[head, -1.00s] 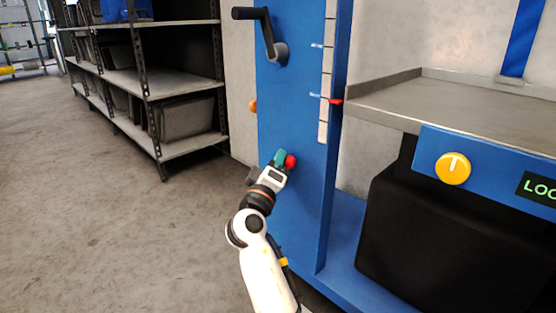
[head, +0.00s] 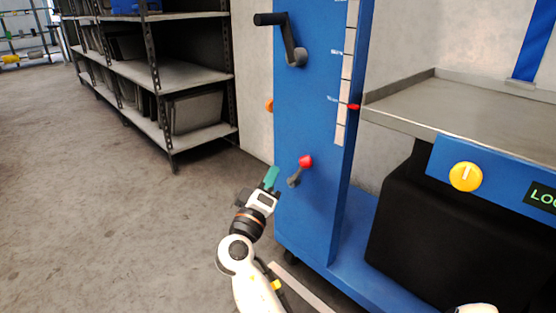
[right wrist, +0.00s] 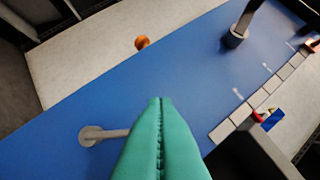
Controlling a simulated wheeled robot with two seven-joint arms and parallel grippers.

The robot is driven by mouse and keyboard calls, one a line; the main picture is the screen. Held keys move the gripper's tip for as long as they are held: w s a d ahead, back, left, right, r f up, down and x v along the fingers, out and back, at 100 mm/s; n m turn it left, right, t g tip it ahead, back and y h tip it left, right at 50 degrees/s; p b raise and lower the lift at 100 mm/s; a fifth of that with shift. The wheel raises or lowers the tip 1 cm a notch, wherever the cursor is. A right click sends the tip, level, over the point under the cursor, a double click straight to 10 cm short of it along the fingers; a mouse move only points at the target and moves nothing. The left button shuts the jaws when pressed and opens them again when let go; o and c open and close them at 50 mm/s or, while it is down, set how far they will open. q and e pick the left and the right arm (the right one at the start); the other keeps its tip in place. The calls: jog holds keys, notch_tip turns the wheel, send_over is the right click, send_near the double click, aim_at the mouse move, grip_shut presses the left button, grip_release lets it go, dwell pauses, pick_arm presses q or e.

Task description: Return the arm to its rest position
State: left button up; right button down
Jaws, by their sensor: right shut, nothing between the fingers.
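My right gripper (head: 271,178) is shut and empty, with green fingers pressed together. It is in front of the blue column, to the left of and apart from a small grey lever (head: 294,180) with a red knob (head: 306,162). In the right wrist view the closed fingers (right wrist: 160,105) reach up the middle, and the lever's grey pivot (right wrist: 91,135) shows to their left; its knob is hidden behind the fingers. My left gripper is not in view.
The blue column (head: 315,110) carries a crank handle (head: 283,38) and a scale with a red pointer (head: 354,107). Shelves (head: 165,75) stand at the left; the floor between is clear.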

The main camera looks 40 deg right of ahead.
jog(key=shift+s+a+f, duration=0.1)
jog(key=shift+a+f, duration=0.05)
jog(key=shift+a, duration=0.15)
dwell(0.4)
